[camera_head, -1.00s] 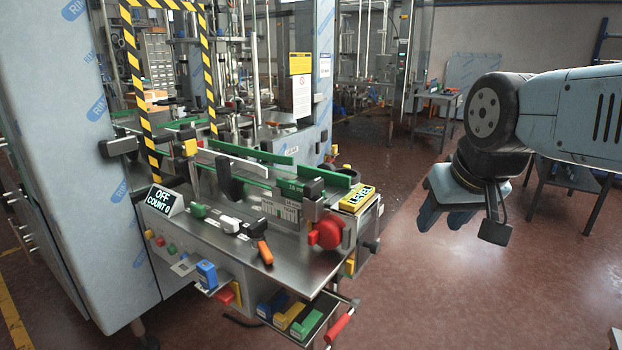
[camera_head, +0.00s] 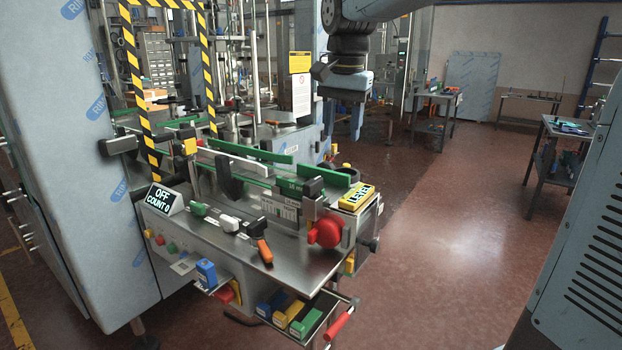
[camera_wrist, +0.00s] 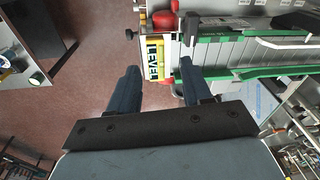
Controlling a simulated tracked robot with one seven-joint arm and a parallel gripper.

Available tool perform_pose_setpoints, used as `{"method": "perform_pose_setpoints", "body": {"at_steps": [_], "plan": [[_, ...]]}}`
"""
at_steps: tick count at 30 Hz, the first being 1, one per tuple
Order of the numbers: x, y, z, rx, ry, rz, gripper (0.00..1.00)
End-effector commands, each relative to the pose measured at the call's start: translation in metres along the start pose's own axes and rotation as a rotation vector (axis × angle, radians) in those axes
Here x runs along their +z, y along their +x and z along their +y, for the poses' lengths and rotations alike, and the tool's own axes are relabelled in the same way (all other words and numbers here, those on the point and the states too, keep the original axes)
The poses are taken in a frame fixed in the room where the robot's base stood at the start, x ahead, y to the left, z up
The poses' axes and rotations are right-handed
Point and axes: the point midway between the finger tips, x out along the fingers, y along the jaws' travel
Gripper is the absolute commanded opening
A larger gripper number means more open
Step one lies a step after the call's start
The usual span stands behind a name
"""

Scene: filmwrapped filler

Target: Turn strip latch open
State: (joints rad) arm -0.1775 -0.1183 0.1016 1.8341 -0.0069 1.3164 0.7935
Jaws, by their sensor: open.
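No part is labelled as the strip latch, and I cannot tell for certain which it is. Candidates on the steel machine table (camera_head: 225,240) are a black clamp with an orange handle (camera_head: 264,251), a white toggle (camera_head: 229,223) and a green toggle (camera_head: 199,210). A red round knob (camera_head: 326,232) sits at the right end, by a yellow lettered block (camera_head: 357,197), which also shows in the wrist view (camera_wrist: 153,62). My gripper (camera_head: 357,122) is open and empty, pointing down above and behind the block. In the wrist view its fingers (camera_wrist: 159,68) are apart.
Green guide rails (camera_head: 225,163) run along the machine top. A yellow-black striped frame (camera_head: 132,70) and a tall steel cabinet (camera_head: 70,170) stand left. Coloured blocks (camera_head: 290,314) fill a low tray.

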Motion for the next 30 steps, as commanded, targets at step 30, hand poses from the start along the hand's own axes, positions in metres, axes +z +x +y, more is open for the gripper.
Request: {"method": "perform_pose_setpoints", "body": {"at_steps": [30], "plan": [[-0.012, 0.092, -0.067, 0.073, 0.151, -0.087, 0.49]]}}
